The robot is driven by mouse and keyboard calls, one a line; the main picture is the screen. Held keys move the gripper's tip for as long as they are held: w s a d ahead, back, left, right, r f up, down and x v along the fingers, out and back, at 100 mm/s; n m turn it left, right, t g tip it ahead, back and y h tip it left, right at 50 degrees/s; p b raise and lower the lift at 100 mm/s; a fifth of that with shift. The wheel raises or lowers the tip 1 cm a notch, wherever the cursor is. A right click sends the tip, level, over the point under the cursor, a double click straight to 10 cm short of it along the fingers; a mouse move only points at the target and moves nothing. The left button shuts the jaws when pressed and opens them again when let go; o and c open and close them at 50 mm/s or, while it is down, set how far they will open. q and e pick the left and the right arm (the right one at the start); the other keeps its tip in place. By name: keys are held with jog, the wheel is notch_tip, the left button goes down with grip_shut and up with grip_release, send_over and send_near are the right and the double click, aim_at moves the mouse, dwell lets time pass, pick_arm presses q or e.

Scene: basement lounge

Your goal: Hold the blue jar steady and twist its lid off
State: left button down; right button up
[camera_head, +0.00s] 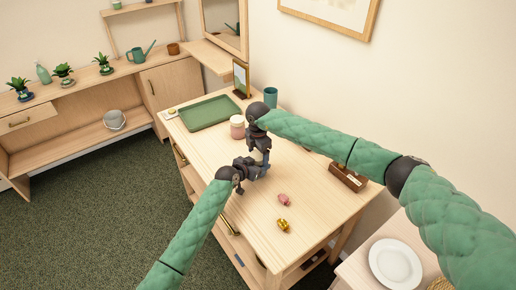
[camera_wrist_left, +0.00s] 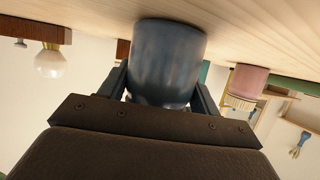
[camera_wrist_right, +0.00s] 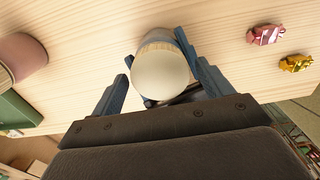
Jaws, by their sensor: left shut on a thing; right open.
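The blue jar (camera_wrist_left: 168,50) stands on the wooden table (camera_head: 215,160). My left gripper (camera_wrist_left: 165,88) is shut on its sides, as the left wrist view shows. The jar's pale, round lid (camera_wrist_right: 160,74) shows in the right wrist view, seated on the jar, with a strip of blue beside it. My right gripper (camera_wrist_right: 160,82) is open above the jar, with one finger on each side of the lid and a gap on the left. In the head view my right gripper (camera_head: 264,152) is above my left gripper (camera_head: 256,171), and the two mostly hide the jar.
A pink jar (camera_head: 237,126) stands behind the grippers, near a green tray (camera_head: 210,112). A teal cup (camera_head: 271,96) and a picture frame (camera_head: 241,78) stand at the back. Pink (camera_head: 284,199) and gold (camera_head: 282,225) trinkets lie in front. A wooden box (camera_head: 348,177) is at right.

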jog(key=shift+f, duration=0.1)
jog(key=c, duration=1)
jog(key=n, duration=0.2)
jog(key=shift+n, duration=0.4)
jog(key=n, duration=1)
jog(key=o, duration=1.1)
jog(key=shift+a, duration=0.1)
